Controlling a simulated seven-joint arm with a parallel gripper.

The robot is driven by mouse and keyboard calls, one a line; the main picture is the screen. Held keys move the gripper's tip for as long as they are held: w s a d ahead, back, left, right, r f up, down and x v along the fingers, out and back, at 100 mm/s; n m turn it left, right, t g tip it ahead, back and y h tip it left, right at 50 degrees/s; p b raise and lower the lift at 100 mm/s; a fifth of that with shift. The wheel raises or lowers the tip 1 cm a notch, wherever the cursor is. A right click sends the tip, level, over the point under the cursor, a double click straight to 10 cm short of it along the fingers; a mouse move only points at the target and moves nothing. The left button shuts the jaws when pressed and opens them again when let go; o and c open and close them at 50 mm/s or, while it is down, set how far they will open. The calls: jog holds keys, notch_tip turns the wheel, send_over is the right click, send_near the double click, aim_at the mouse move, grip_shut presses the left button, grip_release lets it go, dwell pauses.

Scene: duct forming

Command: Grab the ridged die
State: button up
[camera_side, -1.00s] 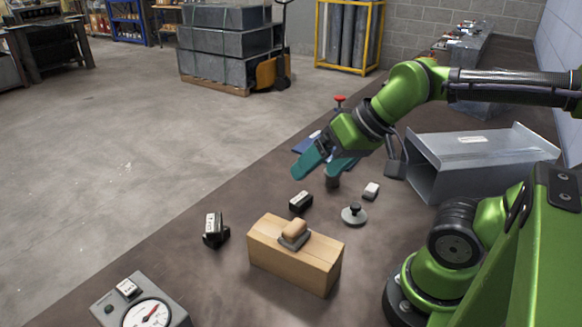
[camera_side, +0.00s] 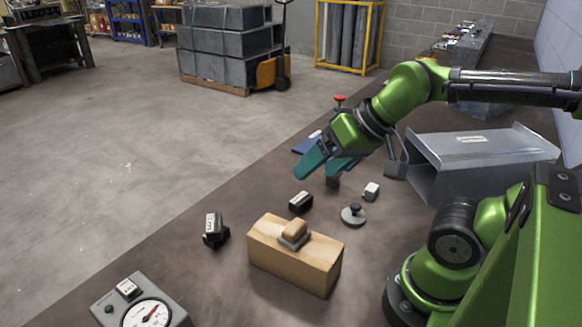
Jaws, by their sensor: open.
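My gripper (camera_side: 324,172), with teal fingers spread apart, is open above the bench, pointing down and to the left. A dark, roughly cylindrical piece (camera_side: 333,183) is just below the right finger; its upper part is hidden and I cannot tell if they touch. Two black pieces with white labels stand on the bench, one (camera_side: 301,202) below the gripper and one (camera_side: 215,230) farther left. A small pale block (camera_side: 371,191) lies to the right. Ridges are too small to make out, so I cannot tell which piece is the ridged die.
A wooden block (camera_side: 290,264) with a wooden-handled tool (camera_side: 294,233) on top stands in front. A knobbed grey disc (camera_side: 353,215) lies beside it. A metal duct (camera_side: 480,160) stands at right, a dial gauge box (camera_side: 146,305) front left.

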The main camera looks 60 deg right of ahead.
jog(key=w+d+f+m+h, duration=0.1)
jog(key=w+d+f+m, duration=0.15)
jog(key=d+m, duration=0.8)
jog(key=w+d+f+m+g, duration=0.1)
jog(key=d+f+m, duration=0.2)
jog(key=d+m, duration=0.7)
jog(key=w+d+f+m+h, duration=0.1)
jog(key=d+f+m, duration=0.2)
jog(key=d+m, duration=0.7)
jog(key=shift+m, duration=0.75)
jog(key=x, duration=1.1)
jog(key=a+x, duration=0.1)
jog(key=x, duration=0.5)
jog(key=shift+s+a+f, duration=0.1)
jog(key=shift+s, duration=0.15)
grip_shut()
